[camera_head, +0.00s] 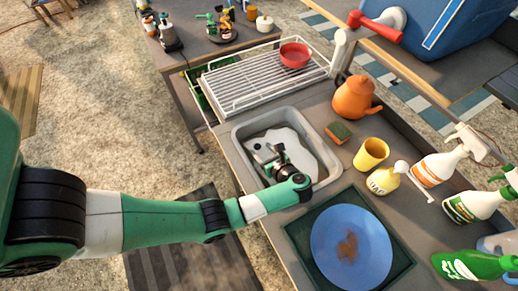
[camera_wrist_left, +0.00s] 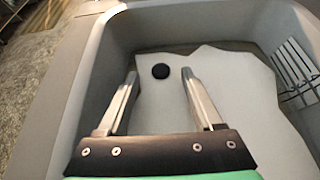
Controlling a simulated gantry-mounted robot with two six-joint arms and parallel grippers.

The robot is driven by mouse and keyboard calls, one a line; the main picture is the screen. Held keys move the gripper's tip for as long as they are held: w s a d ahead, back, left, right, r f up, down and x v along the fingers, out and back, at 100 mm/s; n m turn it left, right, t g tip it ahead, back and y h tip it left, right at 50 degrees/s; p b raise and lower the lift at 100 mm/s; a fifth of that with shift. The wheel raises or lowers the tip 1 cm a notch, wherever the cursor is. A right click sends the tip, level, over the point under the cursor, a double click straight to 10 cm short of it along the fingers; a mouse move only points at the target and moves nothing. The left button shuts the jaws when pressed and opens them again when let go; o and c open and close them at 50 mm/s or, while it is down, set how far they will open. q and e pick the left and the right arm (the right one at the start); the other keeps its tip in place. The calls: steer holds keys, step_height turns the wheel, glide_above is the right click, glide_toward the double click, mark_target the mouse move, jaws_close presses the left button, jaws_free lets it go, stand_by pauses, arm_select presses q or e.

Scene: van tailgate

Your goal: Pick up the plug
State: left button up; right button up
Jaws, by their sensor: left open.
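A small round black plug (camera_wrist_left: 160,71) shows in the left wrist view, over the floor of the grey sink (camera_wrist_left: 84,95), at the edge of a white patch (camera_wrist_left: 225,75). In the head view a small dark spot (camera_head: 258,147) in the sink (camera_head: 238,150) looks like the same plug. My left gripper (camera_head: 265,154) is inside the sink's outline, close to that spot. In the left wrist view my left gripper (camera_wrist_left: 159,80) is open and empty, and the plug appears between and just beyond its fingertips. The height gap cannot be told. My right gripper is not in view.
The sink walls surround the gripper. A wire rack (camera_wrist_left: 295,72) is at the sink's right side in the wrist view. A sponge (camera_head: 339,132), yellow cup (camera_head: 371,154), orange teapot (camera_head: 354,98) and blue plate (camera_head: 352,245) stand around the sink.

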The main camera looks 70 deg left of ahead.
mark_target(258, 146)
arm_select(q)
steer(key=shift+s+a+f, duration=0.1)
steer(key=shift+a+f, duration=0.45)
steer(key=shift+a, duration=0.35)
steer(key=b+x, duration=0.1)
steer(key=x, duration=0.3)
steer(key=shift+d+f+b, duration=0.1)
steer(key=shift+b, duration=0.2)
steer(key=shift+a, duration=0.4)
steer(key=shift+d, duration=0.1)
steer(key=shift+c, duration=0.4)
jaws_close()
